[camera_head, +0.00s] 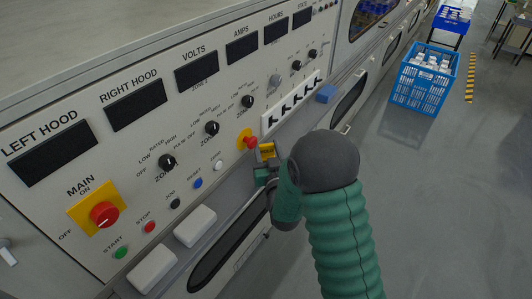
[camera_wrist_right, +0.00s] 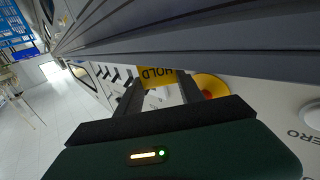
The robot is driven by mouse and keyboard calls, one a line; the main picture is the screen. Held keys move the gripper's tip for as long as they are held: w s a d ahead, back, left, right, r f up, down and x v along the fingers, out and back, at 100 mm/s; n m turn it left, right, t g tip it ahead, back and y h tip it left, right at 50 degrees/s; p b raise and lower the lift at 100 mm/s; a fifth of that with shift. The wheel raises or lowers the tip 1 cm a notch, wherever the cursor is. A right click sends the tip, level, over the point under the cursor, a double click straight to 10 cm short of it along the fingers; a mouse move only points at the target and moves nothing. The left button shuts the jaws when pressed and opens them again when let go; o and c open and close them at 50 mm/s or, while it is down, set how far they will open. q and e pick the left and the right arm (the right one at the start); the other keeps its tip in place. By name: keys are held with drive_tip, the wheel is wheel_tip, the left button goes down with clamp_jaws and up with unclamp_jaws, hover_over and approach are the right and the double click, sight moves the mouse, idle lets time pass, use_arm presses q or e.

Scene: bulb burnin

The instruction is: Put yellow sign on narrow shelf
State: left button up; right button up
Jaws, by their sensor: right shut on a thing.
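The yellow sign (camera_head: 267,150) is small and sits at the tip of my right gripper (camera_head: 264,173), close to the panel and just below the red knob on its yellow plate. In the right wrist view the sign (camera_wrist_right: 158,73) reads "HOLD" and lies between the fingertips of my right gripper (camera_wrist_right: 160,86), which is shut on it. The narrow shelf (camera_head: 234,191) is the grey ledge along the bottom of the control panel. The gripper is close over it; whether the sign touches it I cannot tell. My left gripper is not in view.
The panel carries knobs, buttons and a red main switch (camera_head: 104,214). A blue crate (camera_head: 424,78) with white items stands on the open floor behind.

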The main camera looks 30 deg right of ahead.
drive_tip(key=shift+w+a+f, duration=0.1)
drive_tip(key=shift+w+f, duration=0.2)
drive_tip(key=shift+f, duration=0.1)
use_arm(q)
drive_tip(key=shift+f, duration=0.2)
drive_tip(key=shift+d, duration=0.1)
use_arm(e)
drive_tip(key=shift+s+d, duration=0.1)
drive_tip(key=shift+d, duration=0.1)
drive_tip(key=o, duration=1.1)
drive_tip(key=shift+c, duration=0.2)
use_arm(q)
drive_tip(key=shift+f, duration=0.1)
use_arm(e)
drive_tip(key=shift+a, duration=0.1)
drive_tip(key=shift+r, duration=0.1)
use_arm(q)
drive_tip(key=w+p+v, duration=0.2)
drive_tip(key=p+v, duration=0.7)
drive_tip(key=p, duration=0.1)
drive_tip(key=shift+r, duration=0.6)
use_arm(e)
drive_tip(key=v, duration=1.2)
